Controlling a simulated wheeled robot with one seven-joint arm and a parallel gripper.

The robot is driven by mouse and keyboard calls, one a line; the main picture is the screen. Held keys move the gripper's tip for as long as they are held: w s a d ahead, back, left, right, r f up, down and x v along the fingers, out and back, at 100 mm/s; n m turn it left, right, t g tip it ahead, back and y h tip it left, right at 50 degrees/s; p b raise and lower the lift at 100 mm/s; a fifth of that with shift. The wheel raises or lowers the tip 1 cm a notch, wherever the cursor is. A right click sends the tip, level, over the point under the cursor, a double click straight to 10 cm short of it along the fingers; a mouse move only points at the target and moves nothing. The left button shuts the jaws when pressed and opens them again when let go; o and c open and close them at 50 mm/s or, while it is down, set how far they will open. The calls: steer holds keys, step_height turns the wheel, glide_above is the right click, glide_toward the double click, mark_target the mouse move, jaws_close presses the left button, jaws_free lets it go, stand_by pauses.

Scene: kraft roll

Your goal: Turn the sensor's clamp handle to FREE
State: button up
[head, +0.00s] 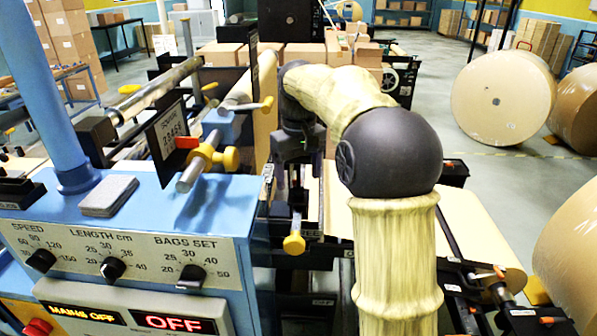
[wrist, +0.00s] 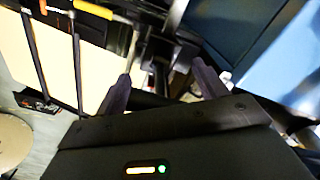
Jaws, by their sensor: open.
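My gripper (head: 284,190) points down beside the blue machine, with its fingers apart. In the wrist view my gripper (wrist: 162,70) is open, and nothing shows held between its fingertips. A yellow knob (head: 294,244) stands just below and slightly right of the fingers in the head view. I cannot tell for sure whether it belongs to the sensor's clamp handle. A yellow-orange handle (wrist: 93,9) shows at the top of the wrist view, apart from the fingers. A small partly hidden label is near the knob, too small to read. The sensor itself is not clearly made out.
The blue machine console (head: 120,235) with dials and an OFF display fills the left. Yellow clamp knobs (head: 226,158) on a shaft stick out above it. A kraft paper web (head: 470,240) lies right of my arm. Large paper rolls (head: 503,97) stand on the right floor.

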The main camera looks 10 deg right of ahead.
steer(key=c, duration=1.2)
steer(key=shift+d, duration=0.1)
steer(key=shift+c, duration=0.2)
steer(key=shift+f+b, duration=0.1)
steer(key=shift+b, duration=0.2)
